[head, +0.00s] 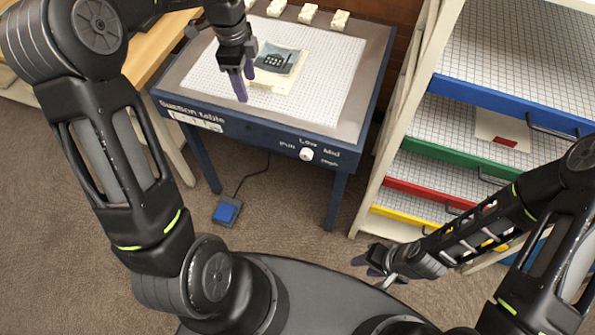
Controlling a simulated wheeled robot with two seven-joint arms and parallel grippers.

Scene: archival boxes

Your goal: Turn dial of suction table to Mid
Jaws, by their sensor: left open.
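The suction table (180,92) stands ahead of me, with a blue frame and a white gridded top. Its white round dial (307,154) is on the front panel, right of the middle. Labels surround the dial, with "Low" above it and "Mid" to its upper right; its pointer is too small to read. My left gripper (243,86) is open above the table top, fingers down, up and left of the dial and apart from it. My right gripper (368,265) is low at the right, below and away from the dial; its jaw gap is unclear.
A photo on a pale sheet (278,62) lies on the table beside my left gripper. Several small white blocks (308,13) line the back edge. A blue foot pedal (227,211) is on the floor. A shelf unit with coloured trays (455,152) stands close right.

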